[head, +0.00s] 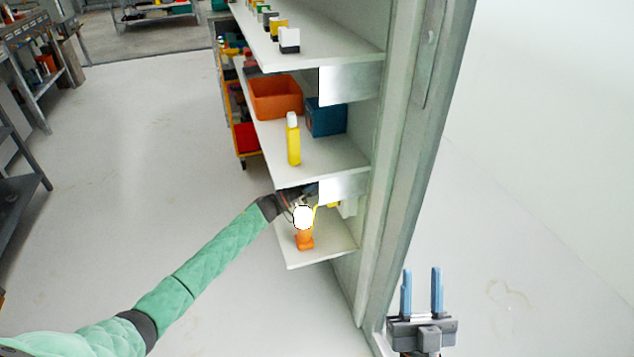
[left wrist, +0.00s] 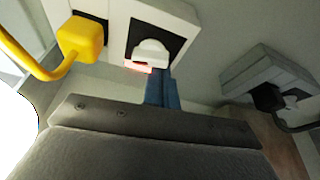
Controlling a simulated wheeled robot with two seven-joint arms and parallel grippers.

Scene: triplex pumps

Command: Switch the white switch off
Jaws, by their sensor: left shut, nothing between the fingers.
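The white switch (left wrist: 150,52) sits in a dark recess of a white wall box (left wrist: 175,14) in the left wrist view. A thin red strip shows along its lower left edge. My left gripper (left wrist: 162,75) has its blue fingers shut together and empty, with the tips right at the lower edge of the switch. I cannot tell whether they touch it. In the head view my green left arm reaches to the lowest shelf, where its gripper is mostly hidden and the switch cannot be made out. My right gripper (head: 421,292) is open and empty at the lower right.
A yellow plug (left wrist: 82,39) with its cable is left of the switch. Another box with a black plug (left wrist: 266,97) is at the right. A bright lamp (head: 303,216) on an orange base stands on the lowest shelf (head: 325,250). A yellow bottle (head: 293,142) stands above.

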